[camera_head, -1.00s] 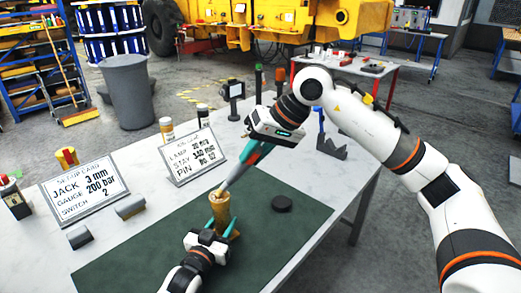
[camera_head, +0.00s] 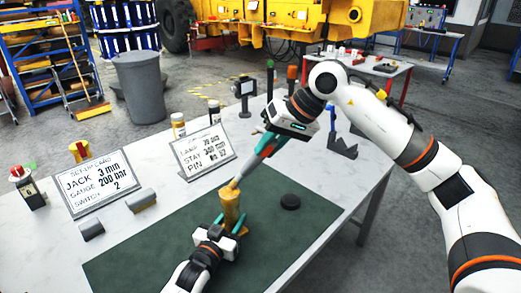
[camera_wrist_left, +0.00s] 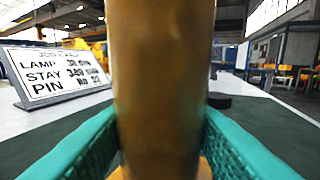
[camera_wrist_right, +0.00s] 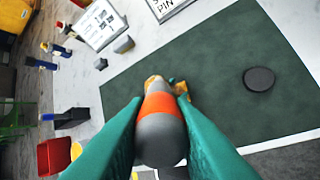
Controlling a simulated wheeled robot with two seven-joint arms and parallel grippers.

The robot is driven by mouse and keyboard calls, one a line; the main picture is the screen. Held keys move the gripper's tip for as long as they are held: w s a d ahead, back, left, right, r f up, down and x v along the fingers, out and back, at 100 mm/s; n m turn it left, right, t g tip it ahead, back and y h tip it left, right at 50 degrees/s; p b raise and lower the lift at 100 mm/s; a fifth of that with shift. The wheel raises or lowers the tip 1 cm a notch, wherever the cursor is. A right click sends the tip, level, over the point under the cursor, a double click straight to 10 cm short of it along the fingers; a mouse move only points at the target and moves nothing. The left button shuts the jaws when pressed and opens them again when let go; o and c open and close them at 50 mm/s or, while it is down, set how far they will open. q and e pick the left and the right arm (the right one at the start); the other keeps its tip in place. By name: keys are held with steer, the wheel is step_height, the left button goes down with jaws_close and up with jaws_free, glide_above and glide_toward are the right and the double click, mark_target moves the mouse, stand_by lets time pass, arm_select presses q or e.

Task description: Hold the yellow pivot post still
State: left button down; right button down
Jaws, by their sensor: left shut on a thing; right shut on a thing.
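The yellow pivot post (camera_head: 231,207) stands upright on the dark green mat (camera_head: 315,215). My left gripper (camera_head: 233,229) is shut around its lower part, a teal finger on each side. In the left wrist view the post (camera_wrist_left: 162,75) fills the middle between the fingers (camera_wrist_left: 160,135). My right gripper (camera_head: 272,143) is above and to the right, shut on a grey tool with an orange-red band (camera_head: 265,151). The tool slants down to the post's top; whether it touches is unclear. In the right wrist view the tool (camera_wrist_right: 160,135) hides much of the post.
A black disc (camera_head: 290,202) lies on the mat, right of the post. Two cards, a setup card (camera_head: 97,187) and a second card (camera_head: 203,152), stand behind. Grey blocks (camera_head: 142,201) lie at left. Jars, posts and a dark bracket (camera_head: 343,148) stand along the back.

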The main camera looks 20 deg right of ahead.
arm_select(q)
steer(key=shift+r, duration=0.1)
arm_select(e)
steer(key=shift+w+d, duration=0.15)
steer(key=shift+d, duration=0.35)
steer(key=shift+a+f, duration=0.15)
steer(key=shift+s+a, duration=0.2)
steer(key=shift+a, duration=0.2)
steer(key=shift+s+a, duration=0.65)
steer(key=shift+a, duration=1.75)
step_height(320, 180, up, 8)
steer(key=shift+r, duration=0.2)
arm_select(q)
steer(key=c, duration=0.7)
jaws_free()
steer(key=shift+c, duration=0.2)
